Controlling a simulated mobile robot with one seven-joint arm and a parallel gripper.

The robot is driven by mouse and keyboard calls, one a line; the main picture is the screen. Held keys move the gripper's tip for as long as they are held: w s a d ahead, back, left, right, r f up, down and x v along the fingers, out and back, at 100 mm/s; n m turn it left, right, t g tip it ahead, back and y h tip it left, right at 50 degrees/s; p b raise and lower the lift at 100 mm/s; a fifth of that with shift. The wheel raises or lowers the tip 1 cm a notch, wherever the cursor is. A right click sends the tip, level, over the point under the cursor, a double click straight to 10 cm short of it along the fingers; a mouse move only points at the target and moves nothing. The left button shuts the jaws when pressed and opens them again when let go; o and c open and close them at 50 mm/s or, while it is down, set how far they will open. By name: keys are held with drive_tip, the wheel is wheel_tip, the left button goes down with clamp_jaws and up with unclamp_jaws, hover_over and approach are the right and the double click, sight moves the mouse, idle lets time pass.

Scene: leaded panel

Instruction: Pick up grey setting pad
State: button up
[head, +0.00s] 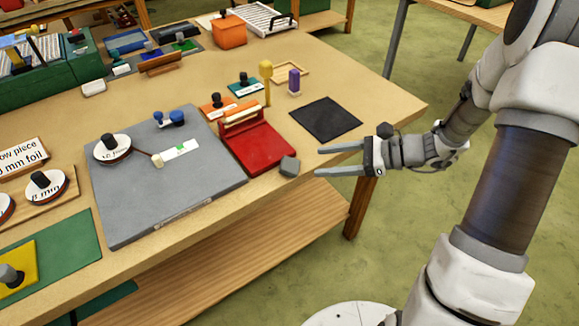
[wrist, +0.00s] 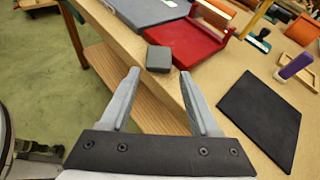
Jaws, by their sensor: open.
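The grey setting pad (head: 290,166) is a small dark grey block at the front edge of the wooden table, by the near right corner of the red tray. In the wrist view the pad (wrist: 159,58) lies just beyond my fingertips, roughly between them in line. My gripper (head: 317,161) is open and empty. In the head view it is to the right of the pad, with a small gap between them, and its fingers point left. In the wrist view my gripper (wrist: 158,74) shows both fingers apart.
The red tray (head: 262,150) stands right beside the pad. A black mat (head: 326,119) lies behind my gripper, with a purple-bodied item (head: 294,82) and a yellow-topped post (head: 266,80) farther back. The grey board (head: 160,190) is left of the tray. A lower shelf (head: 240,240) is under the table.

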sight(292, 165)
drive_tip(key=x, duration=0.7)
drive_tip(key=shift+a+b, duration=0.25)
drive_tip(key=shift+b, duration=0.05)
drive_tip(key=shift+c, duration=0.3)
clamp_jaws()
